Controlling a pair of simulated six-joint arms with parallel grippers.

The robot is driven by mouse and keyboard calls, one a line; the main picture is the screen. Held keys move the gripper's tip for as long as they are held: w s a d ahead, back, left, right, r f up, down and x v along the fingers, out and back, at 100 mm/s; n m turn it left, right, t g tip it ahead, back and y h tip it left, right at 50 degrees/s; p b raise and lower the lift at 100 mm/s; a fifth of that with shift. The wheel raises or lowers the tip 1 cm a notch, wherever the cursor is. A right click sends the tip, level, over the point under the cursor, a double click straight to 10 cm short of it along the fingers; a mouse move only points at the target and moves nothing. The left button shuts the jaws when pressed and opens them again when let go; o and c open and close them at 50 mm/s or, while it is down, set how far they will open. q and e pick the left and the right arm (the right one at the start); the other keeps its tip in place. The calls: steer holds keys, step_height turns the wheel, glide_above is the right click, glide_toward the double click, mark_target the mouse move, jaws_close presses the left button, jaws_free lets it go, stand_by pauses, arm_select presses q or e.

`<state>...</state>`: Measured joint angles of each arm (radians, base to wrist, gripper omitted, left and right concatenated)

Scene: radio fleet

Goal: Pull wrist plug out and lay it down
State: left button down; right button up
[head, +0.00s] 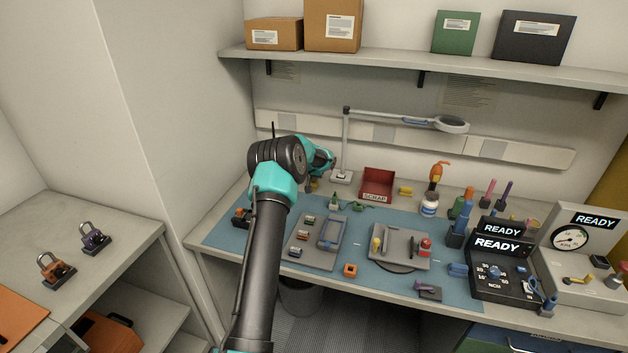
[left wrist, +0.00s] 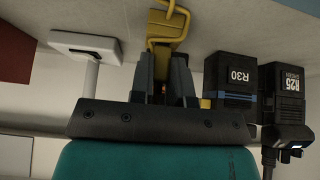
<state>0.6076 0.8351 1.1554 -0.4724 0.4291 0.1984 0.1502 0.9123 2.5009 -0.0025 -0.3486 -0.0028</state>
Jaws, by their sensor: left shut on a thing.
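In the left wrist view my left gripper (left wrist: 167,55) is shut on a yellow piece (left wrist: 166,28) with a looped yellow end at the top edge of the picture. I take it for the wrist plug, but cannot tell whether it still sits in a socket. In the head view my left arm reaches over the back left of the bench, and its fingers are mostly hidden behind my wrist. A small yellow bit (head: 313,186) shows just below the wrist. My right gripper is in neither view.
Black blocks marked R30 (left wrist: 231,75) and R25 (left wrist: 285,85) stand beside the gripper. The blue mat (head: 340,275) holds trays and small parts. Padlocks (head: 93,237) sit on the left bench.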

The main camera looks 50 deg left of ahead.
arm_select(q)
steer(key=shift+r, duration=1.2)
stand_by(1.1)
steer(key=shift+r, duration=1.65)
steer(key=shift+d, duration=0.1)
